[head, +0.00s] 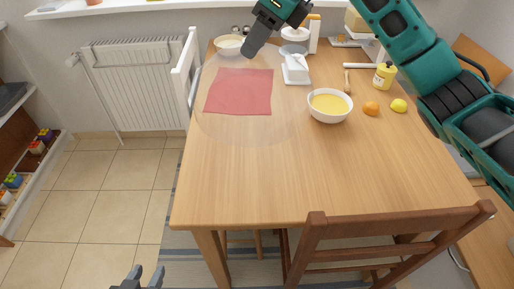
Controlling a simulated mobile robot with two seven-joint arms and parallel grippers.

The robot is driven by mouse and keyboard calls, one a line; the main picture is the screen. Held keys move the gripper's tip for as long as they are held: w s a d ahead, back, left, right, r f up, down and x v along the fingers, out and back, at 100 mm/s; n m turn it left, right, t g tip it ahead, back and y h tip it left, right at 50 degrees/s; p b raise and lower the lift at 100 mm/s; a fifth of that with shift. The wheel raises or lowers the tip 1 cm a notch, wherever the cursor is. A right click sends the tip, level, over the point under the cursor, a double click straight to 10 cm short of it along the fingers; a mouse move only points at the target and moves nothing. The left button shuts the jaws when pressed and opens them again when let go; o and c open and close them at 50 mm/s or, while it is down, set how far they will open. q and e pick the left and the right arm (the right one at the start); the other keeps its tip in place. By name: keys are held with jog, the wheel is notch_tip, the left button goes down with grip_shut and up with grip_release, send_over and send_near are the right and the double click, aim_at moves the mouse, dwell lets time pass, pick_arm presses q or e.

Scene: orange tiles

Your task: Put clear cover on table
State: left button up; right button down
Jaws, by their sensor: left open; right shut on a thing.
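The clear cover (235,134) is a large, faint, see-through round shape. It shows in front of the red cloth (238,92) and the table's left part. My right gripper (254,42) reaches in from the upper right and is shut on the cover at its top edge in the picture; the exact grip is hard to see. Whether the cover touches the table (290,180) is unclear. My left gripper (145,278) is open and empty at the bottom edge, low and left of the table.
A bowl of yellow soup (329,106), an orange (371,108), a lemon (398,105) and a yellow jar (384,76) stand right of the cloth. A white butter dish (296,70) is behind. A wooden chair (390,222) stands at the front edge. The table's front half is clear.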

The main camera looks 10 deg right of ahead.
notch_tip(320, 180, down, 20)
jog(key=shift+r+b, duration=0.25)
jog(key=shift+b, duration=0.2)
jog(key=shift+f, duration=0.1)
jog(key=c, duration=0.8)
grip_release()
jog(key=shift+o, duration=0.2)
